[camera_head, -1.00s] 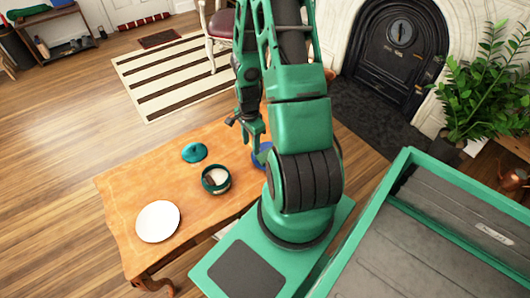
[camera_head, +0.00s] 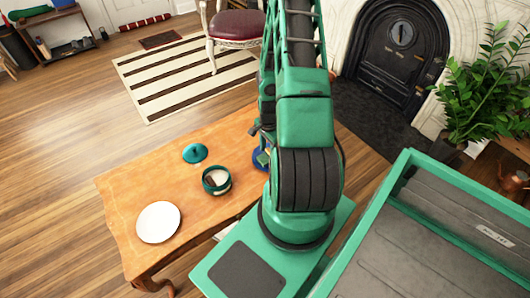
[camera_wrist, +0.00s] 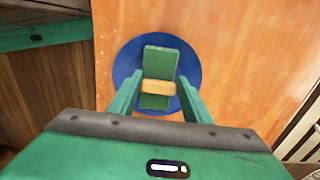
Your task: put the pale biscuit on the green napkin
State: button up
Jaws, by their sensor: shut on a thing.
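My gripper (camera_wrist: 160,88) is shut on the pale biscuit (camera_wrist: 158,87), a small tan bar across the jaws in the wrist view. Behind the biscuit is the green napkin (camera_wrist: 162,58), a narrow strip on a round blue plate (camera_wrist: 192,68). The biscuit appears over the napkin's lower half; I cannot tell whether it touches it. In the head view, the blue plate (camera_head: 257,163) shows partly at the table's right side. My arm hides the rest of it and the biscuit.
The wooden table (camera_head: 140,183) also holds a white plate (camera_head: 158,222), an open teal pot (camera_head: 217,189) with pale and dark contents, and its teal lid (camera_head: 195,153). A red chair (camera_head: 238,24) stands beyond the table. Bare tabletop lies between these things.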

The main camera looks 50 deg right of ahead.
jog(key=shift+f, duration=0.15)
jog(key=o, duration=1)
jog(key=s+a+r+n, duration=0.1)
jog(key=a+r+n, duration=0.1)
jog(key=r, duration=0.9)
jog(key=s+a+r+n+h, duration=0.1)
jog(key=s+r+n, duration=0.15)
jog(key=r, duration=0.75)
jog(key=a+r+n, duration=0.2)
jog(key=r+n, duration=0.1)
jog(key=r, duration=0.8)
jog(key=s+a+r+n+y, duration=0.1)
jog(key=s+a+r+n, duration=0.5)
jog(key=s+a+r, duration=0.4)
jog(key=shift+s+a+r+n, duration=0.35)
jog(key=shift+s+r, duration=0.05)
